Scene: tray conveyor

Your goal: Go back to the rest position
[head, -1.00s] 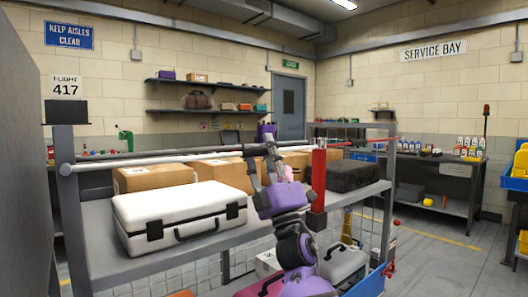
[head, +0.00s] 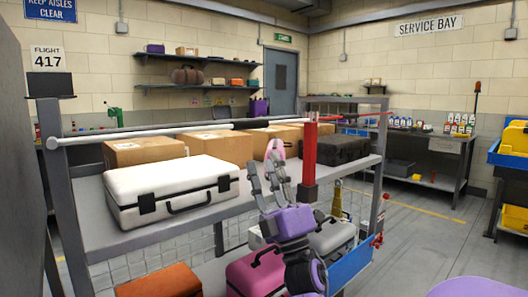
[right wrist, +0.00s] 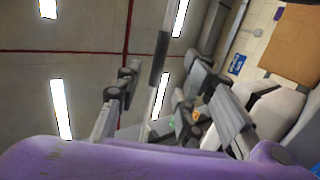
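My right gripper (head: 264,172) is in front of the shelf rack in the head view, its fingers pointing up and spread, with nothing seen between them. It is below the long horizontal bar (head: 150,134), which is white with a dark sleeve and runs across the rack to a red post (head: 309,160). In the right wrist view, the open fingers (right wrist: 162,90) frame the bar's dark sleeve (right wrist: 160,58), which appears beyond them. Whether they touch it cannot be told. My left gripper is not in view.
A white case (head: 165,190), several cardboard boxes and a black case (head: 335,149) lie on the upper shelf. Pink (head: 256,274) and grey (head: 333,236) cases and an orange item (head: 160,283) lie below. Open floor (head: 415,235) is on the right.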

